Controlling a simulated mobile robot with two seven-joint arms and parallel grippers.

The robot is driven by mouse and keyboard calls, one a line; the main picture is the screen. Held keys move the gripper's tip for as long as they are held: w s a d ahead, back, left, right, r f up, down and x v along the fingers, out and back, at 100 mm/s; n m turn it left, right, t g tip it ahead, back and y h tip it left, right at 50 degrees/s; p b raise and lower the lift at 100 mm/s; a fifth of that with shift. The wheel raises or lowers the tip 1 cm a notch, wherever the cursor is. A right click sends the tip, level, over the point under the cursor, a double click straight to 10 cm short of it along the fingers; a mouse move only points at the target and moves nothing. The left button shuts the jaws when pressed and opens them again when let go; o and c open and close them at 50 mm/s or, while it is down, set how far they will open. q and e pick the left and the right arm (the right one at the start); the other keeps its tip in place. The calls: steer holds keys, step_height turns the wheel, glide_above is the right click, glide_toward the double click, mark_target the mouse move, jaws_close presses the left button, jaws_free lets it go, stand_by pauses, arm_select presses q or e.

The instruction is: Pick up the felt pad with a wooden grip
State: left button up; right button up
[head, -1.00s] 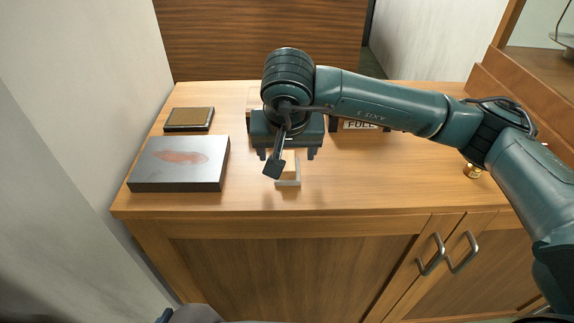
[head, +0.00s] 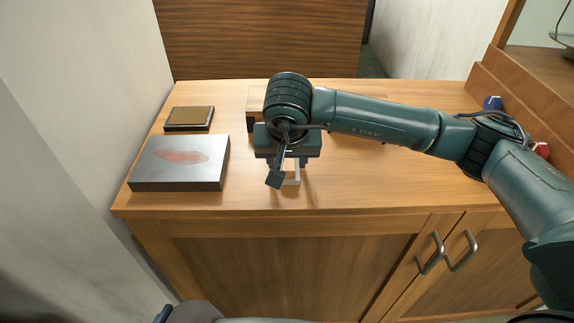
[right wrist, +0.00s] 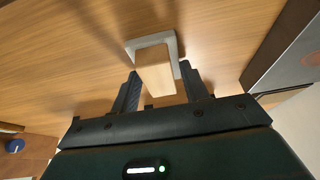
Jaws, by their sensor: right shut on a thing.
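The felt pad is a pale grey slab (head: 292,181) with a light wooden block as its grip, near the front middle of the cabinet top. In the right wrist view the grey pad (right wrist: 172,42) lies beyond the wooden grip (right wrist: 156,76). My right gripper (head: 286,165) points down over it and is shut on the wooden grip, one finger on each side. It also shows in the right wrist view (right wrist: 160,88). I cannot tell whether the pad touches the wood below. Gripper and wrist hide part of the grip. My left gripper is not in view.
A metal-sided block with a reddish smear (head: 180,178) lies at the left front. A dark-framed brown pad (head: 189,124) lies behind it. A wooden item (head: 256,98) is partly hidden behind my wrist. Blue (head: 492,103) and red (head: 541,150) items stand at right.

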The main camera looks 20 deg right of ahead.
steer(key=shift+c, duration=1.2)
step_height(320, 180, up, 10)
steer(key=shift+r, duration=0.1)
